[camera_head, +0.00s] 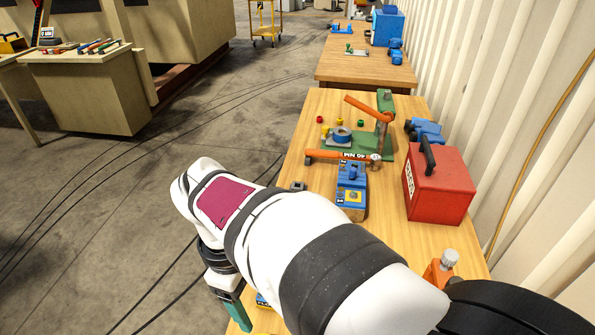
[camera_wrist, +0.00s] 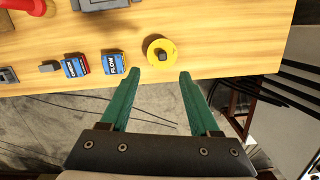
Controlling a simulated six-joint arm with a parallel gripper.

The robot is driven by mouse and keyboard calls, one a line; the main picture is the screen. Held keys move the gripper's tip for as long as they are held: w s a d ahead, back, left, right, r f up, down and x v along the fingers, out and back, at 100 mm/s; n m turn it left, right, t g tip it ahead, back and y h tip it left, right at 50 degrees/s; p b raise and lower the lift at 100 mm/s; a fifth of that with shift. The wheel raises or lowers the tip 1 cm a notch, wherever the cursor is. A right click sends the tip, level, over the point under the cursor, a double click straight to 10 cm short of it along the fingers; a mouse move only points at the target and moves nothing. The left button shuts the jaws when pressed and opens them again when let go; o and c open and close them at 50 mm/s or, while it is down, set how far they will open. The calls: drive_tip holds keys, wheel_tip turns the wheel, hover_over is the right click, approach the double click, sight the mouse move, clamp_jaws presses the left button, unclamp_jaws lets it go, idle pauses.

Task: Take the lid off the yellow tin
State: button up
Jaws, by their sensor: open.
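The yellow tin (camera_wrist: 149,57) stands on the wooden bench near its edge in the wrist view. It is seen from above as a round yellow shape, with a small dark knob in the middle of its lid (camera_wrist: 161,54). The lid appears to sit on the tin. My gripper (camera_wrist: 157,77) is open, its two green fingers apart with nothing between them. The tin lies just beyond the fingertips, between their lines. In the head view my gripper (camera_head: 236,312) hangs by the bench's left edge, and my arm hides most of the area around the tin.
Two small blue boxes (camera_wrist: 112,64) (camera_wrist: 75,66) stand left of the tin. A grey block (camera_wrist: 103,4) and a red object (camera_wrist: 30,14) lie farther off. The bench right of the tin is clear.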

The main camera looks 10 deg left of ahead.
drive_tip(key=f, duration=0.5)
drive_tip(key=f+n, duration=0.1)
drive_tip(key=f, duration=0.5)
drive_tip(key=f+n, duration=0.1)
drive_tip(key=f, duration=0.4)
drive_tip(key=shift+s+a+f, duration=0.25)
drive_tip(key=shift+s+f, duration=0.05)
drive_tip(key=shift+s, duration=0.1)
clamp_jaws()
